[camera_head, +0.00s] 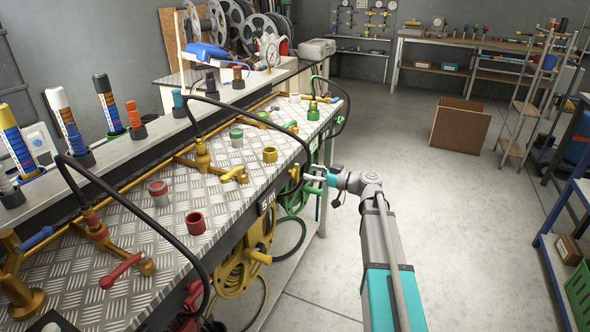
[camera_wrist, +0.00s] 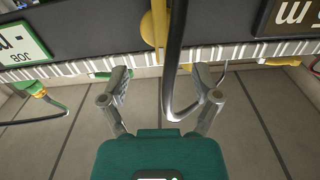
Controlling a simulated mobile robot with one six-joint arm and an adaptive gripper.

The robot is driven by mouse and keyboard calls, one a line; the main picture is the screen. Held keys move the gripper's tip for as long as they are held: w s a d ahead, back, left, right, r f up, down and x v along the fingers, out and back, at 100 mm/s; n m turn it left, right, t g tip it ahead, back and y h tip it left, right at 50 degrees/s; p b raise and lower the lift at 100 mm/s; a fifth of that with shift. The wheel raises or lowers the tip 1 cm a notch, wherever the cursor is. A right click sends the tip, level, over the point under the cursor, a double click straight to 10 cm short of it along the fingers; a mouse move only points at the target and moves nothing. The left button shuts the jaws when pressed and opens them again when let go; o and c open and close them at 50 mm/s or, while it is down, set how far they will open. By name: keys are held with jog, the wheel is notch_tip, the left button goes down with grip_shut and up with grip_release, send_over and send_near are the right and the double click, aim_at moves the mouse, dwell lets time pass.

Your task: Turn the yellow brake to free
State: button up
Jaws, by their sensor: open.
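A yellow hose reel (camera_head: 232,274) hangs under the front edge of the bench in the head view. A yellow knob-like part (camera_head: 258,256) sticks out from it; I cannot tell for sure whether this is the brake. My gripper (camera_head: 313,181) is to the right of the reel, beside the bench's front edge and near the green reel. In the wrist view my gripper (camera_wrist: 160,82) is open, with its two fingers spread. A dark hose (camera_wrist: 174,55) runs through the view between the fingers. A yellow piece (camera_wrist: 154,27) shows behind it, only in part.
The metal bench top (camera_head: 135,238) carries valves, couplings and looping black hoses. A green reel (camera_head: 297,197) hangs close to my gripper. A cardboard box (camera_head: 460,125) and a ladder-like rack stand farther back. The floor (camera_head: 455,240) right of my arm is largely clear.

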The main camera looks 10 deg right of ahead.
aim_at(296, 168)
jog(key=shift+x, duration=2.75)
jog(key=c, duration=1.1)
jog(key=shift+n, duration=0.3)
grip_shut()
jog(key=shift+s, duration=0.1)
jog(key=o, duration=1.1)
grip_release()
